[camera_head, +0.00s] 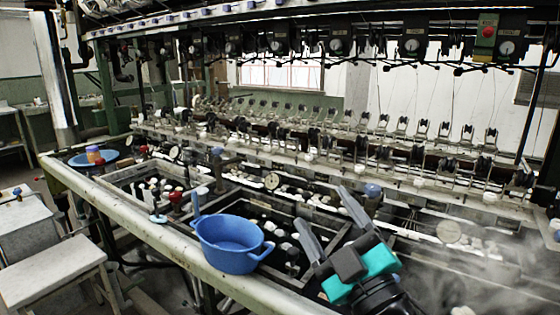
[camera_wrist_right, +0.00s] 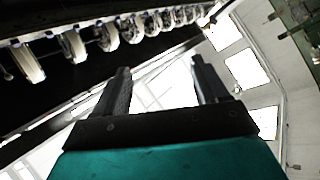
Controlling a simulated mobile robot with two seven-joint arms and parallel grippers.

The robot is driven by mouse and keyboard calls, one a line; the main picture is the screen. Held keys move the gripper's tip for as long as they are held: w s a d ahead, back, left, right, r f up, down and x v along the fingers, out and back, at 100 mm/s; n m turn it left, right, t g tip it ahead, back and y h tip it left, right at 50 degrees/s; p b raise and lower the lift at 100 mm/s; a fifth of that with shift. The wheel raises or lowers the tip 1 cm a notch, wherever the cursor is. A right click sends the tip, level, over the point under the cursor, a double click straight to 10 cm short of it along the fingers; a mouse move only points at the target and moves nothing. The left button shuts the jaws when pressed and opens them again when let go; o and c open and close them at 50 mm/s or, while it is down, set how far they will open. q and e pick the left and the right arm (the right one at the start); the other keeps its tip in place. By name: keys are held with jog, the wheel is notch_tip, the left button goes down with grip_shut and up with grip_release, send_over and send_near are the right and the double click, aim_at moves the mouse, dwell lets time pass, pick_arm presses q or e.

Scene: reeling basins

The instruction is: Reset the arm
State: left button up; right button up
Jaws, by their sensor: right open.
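My right gripper (camera_head: 321,210) is in the lower right of the head view, with black fingers and a teal body. Its two fingers stand apart with nothing between them, pointing up and left over the basins. The right wrist view also shows the open, empty fingers (camera_wrist_right: 160,68), with a bright background behind them. My left gripper is not in the head view. A blue pan (camera_head: 228,243) with a handle sits at the front rim, to the left of my right gripper and apart from it.
The reeling basins (camera_head: 300,208) hold several white cocoons. A blue plate (camera_head: 84,160) with a small cup (camera_head: 93,154) sits at the left. A reeling frame (camera_head: 440,165) with several spools runs along the back. Steam hangs at lower right. A stool (camera_head: 50,275) stands at lower left.

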jog(key=s+d+f+m+g+h, duration=0.35)
jog(key=d+f+m+h, duration=0.2)
jog(key=f, duration=0.45)
jog(key=s+d+f+m+g+h, duration=0.35)
jog(key=d+f+m+g, duration=0.2)
jog(key=f, duration=0.45)
jog(key=s+d+f+m+g, duration=0.1)
jog(key=s+f+g, duration=0.35)
jog(key=s, duration=0.35)
jog(key=s+d+f+g, duration=0.2)
jog(key=s+f+g, duration=0.3)
jog(key=s, duration=0.4)
jog(key=w+a+f+t+y, duration=0.1)
jog(key=w+a+f+t, duration=0.2)
jog(key=w+f+t, duration=0.5)
jog(key=shift+a+f+n+t, duration=0.15)
jog(key=shift+f+n+t, duration=0.2)
jog(key=shift+f, duration=0.3)
